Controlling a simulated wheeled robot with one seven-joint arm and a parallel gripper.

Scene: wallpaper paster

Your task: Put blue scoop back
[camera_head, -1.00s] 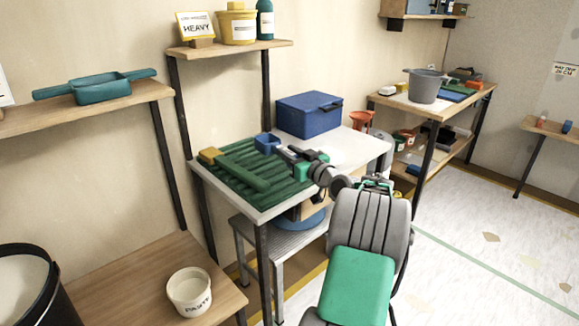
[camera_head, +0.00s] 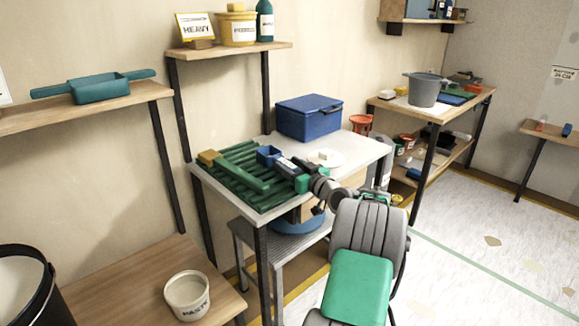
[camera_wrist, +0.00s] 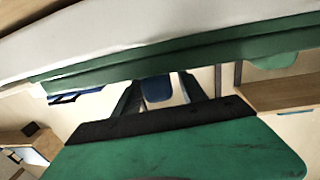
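The blue scoop (camera_head: 268,155) is at the tip of my gripper (camera_head: 286,165), over the right part of the green slatted rack (camera_head: 234,158) on the white-topped table. My gripper appears shut on the scoop. In the wrist view, a blue part of the scoop (camera_wrist: 157,88) shows between the two dark fingers (camera_wrist: 160,92). The head view does not show clearly whether the scoop touches the rack. A green bar (camera_head: 242,176) and a yellow block (camera_head: 209,157) lie on the rack, left of the scoop.
A blue lidded box (camera_head: 308,118) stands at the table's back. A white dish (camera_head: 334,162) with a pale block lies right of my gripper. A red funnel-like item (camera_head: 360,123) is near the far right corner. A shelf (camera_head: 222,50) rises behind the rack.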

